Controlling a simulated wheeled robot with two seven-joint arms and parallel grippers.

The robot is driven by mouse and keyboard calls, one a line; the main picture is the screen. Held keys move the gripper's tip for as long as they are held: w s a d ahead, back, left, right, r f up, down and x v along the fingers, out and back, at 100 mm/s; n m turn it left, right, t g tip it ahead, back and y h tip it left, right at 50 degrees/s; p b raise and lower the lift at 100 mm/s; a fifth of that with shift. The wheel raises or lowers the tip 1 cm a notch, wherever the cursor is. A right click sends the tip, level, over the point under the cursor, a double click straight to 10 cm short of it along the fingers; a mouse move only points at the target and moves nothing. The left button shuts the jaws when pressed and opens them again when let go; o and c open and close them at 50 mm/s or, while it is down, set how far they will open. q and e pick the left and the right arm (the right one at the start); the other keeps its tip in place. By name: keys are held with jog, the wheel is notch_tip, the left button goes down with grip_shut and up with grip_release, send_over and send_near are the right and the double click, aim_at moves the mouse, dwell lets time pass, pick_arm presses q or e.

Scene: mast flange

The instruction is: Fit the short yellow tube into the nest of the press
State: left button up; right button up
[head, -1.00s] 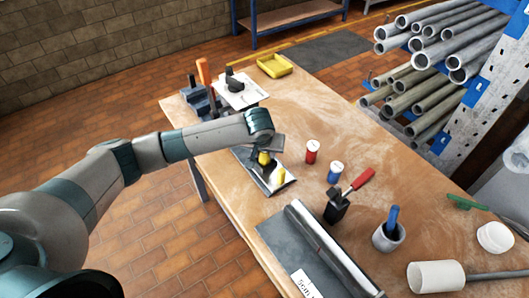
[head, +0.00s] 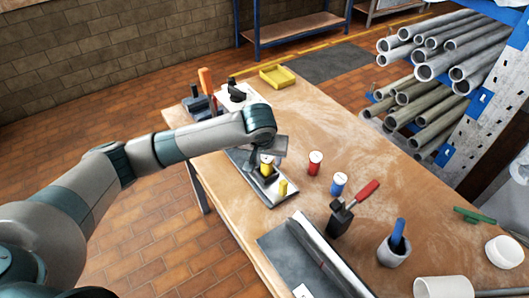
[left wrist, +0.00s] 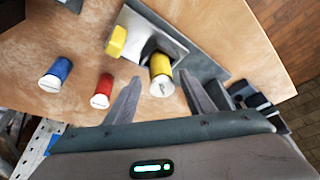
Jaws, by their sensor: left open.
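The short yellow tube (head: 267,167) stands with its pale end up on a metal-plated fixture, which I take for the press (head: 243,158). In the left wrist view the tube (left wrist: 161,77) is beside a dark block on the plate (left wrist: 184,52); whether it is fully seated in the nest is hidden. A second yellow piece, like a knob (head: 283,187), is on the same plate. My left gripper (head: 268,147) is just above the tube. In the left wrist view its open fingers (left wrist: 160,84) lie on either side of the tube, with gaps. My right gripper is not in view.
A red tube (head: 315,163) and a blue tube (head: 338,184) stand right of the press. A yellow tray (head: 277,76) is at the back.

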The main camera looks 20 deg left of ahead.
pick_arm(q)
jog(key=b+v, duration=0.1)
jog(key=v, duration=0.5)
jog(key=shift+r, duration=0.2)
jog(key=shift+f, duration=0.1)
dwell(0.4)
